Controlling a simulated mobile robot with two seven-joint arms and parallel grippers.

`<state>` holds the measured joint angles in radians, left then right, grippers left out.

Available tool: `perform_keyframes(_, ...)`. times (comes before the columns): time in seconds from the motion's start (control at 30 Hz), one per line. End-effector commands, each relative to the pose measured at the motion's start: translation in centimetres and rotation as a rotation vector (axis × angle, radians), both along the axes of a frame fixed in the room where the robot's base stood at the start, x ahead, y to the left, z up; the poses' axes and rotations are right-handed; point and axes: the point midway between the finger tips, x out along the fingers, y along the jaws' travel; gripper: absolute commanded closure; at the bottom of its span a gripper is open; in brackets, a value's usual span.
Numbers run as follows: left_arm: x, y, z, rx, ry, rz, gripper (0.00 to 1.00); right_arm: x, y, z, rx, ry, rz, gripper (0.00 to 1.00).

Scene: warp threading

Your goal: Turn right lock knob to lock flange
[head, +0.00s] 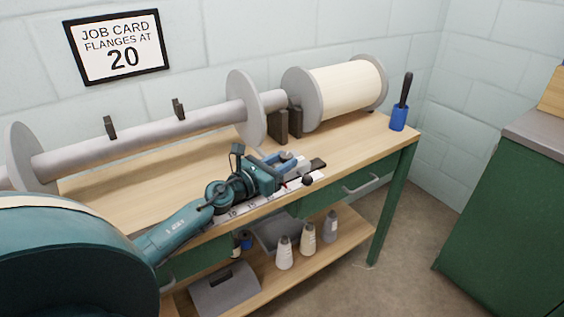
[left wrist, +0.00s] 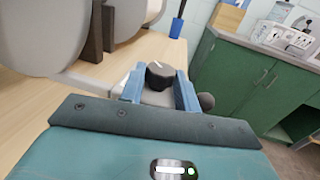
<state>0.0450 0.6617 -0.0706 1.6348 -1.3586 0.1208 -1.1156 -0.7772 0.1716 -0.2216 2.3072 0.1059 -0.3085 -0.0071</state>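The lock knob (left wrist: 160,75) is black with a white pointer line and sits on a light grey body, seen in the left wrist view. My left gripper (left wrist: 160,88) has its blue fingers apart, one on each side of the knob. I cannot tell whether they touch it. In the head view my left gripper (head: 285,162) is at the bench's front edge, above a numbered scale (head: 238,210), and largely hides the knob. The right flange (head: 246,106) and left flange (head: 30,157) are grey discs on a horizontal beam (head: 140,130). My right gripper is not in view.
A round black knob (head: 307,180) is just right of my left fingers. A cream-wound roll (head: 348,90) and a blue holder (head: 399,117) stand on the wooden bench (head: 335,147). Several cones (head: 308,240) are on the lower shelf. A green cabinet (head: 510,210) stands right.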

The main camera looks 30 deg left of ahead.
Motion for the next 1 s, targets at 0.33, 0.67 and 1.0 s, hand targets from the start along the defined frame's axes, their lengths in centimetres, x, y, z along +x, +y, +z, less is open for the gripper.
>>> perform_keyframes(0.33, 0.0, 0.0, 0.0, 0.0, -0.001, 0.001, 0.47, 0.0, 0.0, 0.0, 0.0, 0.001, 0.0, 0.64)
perform_keyframes(0.67, -1.4, 0.3, -0.2, 0.001, 0.002, 0.001, 0.47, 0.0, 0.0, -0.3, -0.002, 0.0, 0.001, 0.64)
perform_keyframes(1.0, -7.5, 1.5, -0.4, 0.0, 0.003, 0.001, 0.47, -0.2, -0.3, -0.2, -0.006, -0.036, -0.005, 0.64)
